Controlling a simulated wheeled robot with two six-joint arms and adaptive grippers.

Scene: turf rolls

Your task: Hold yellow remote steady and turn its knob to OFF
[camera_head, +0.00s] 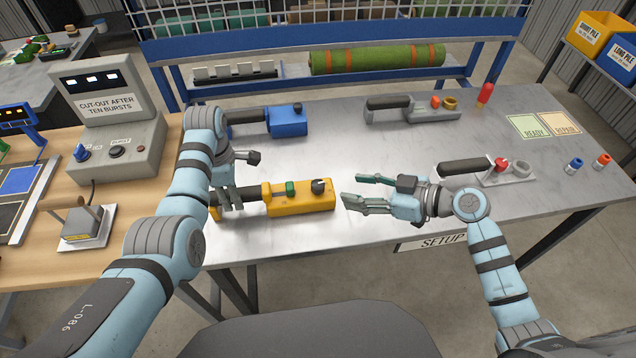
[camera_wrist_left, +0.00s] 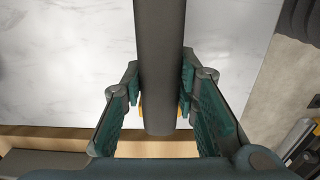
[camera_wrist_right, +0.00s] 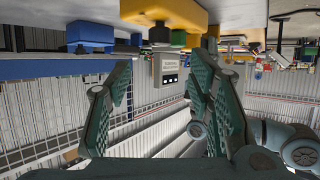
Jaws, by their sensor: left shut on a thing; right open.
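The yellow remote (camera_head: 300,198) lies on the metal table in the head view, with a green button (camera_head: 290,187) and a dark knob (camera_head: 318,186) on top. My left gripper (camera_head: 232,200) is shut on the remote's dark handle, at the left of its yellow body. In the left wrist view the handle (camera_wrist_left: 160,60) runs between the fingers (camera_wrist_left: 160,95). My right gripper (camera_head: 352,192) is open and empty, just right of the yellow body and apart from it. Its fingers also show in the right wrist view (camera_wrist_right: 160,90), with yellow parts above them. The knob's setting is too small to read.
A blue remote (camera_head: 287,121) lies behind, a grey one (camera_head: 432,110) at the back right, and another (camera_head: 495,172) with a red knob lies near my right arm. A cut-out box (camera_head: 105,115) stands at left. The table's middle is bare.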

